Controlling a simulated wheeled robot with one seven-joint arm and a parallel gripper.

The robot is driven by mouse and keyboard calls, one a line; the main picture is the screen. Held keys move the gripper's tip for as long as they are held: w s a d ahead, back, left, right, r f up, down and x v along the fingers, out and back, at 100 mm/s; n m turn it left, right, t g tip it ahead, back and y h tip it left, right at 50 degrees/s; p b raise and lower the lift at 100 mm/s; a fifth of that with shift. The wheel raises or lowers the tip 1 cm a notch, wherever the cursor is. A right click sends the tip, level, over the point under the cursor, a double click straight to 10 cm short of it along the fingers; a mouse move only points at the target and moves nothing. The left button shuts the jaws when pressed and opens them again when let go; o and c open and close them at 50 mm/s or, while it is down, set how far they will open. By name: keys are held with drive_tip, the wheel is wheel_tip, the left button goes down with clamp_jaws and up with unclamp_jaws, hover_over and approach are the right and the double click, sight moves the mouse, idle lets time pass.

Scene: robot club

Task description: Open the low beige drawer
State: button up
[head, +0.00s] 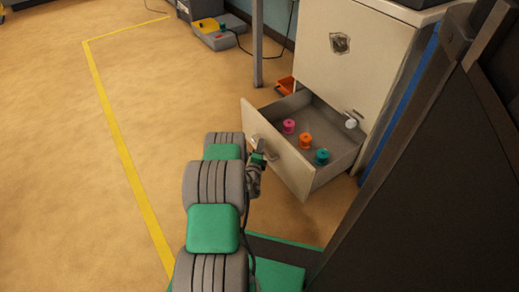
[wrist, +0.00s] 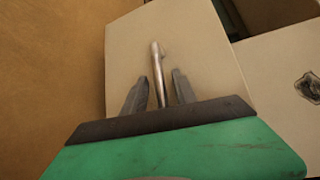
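The low beige drawer (head: 277,150) stands pulled well out of the beige cabinet (head: 352,55) in the head view. Its grey inside shows, holding a pink, an orange and a teal spool-like piece and a small white item. The drawer's metal handle (wrist: 157,65) is on its front face, which fills the middle of the wrist view. My gripper (wrist: 160,76) is open, with one finger on each side of the handle and gaps showing between. In the head view my gripper (head: 257,162) is at the drawer front, partly hidden by my arm.
An orange bin (head: 285,86) sits on the floor behind the drawer, near a grey table leg (head: 257,45). A grey case with yellow and green parts (head: 218,33) lies farther back. A yellow floor line (head: 122,138) runs at left, amid clear floor.

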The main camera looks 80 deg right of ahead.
drive_tip(key=shift+c, duration=0.2)
clamp_jaws()
idle(1.1)
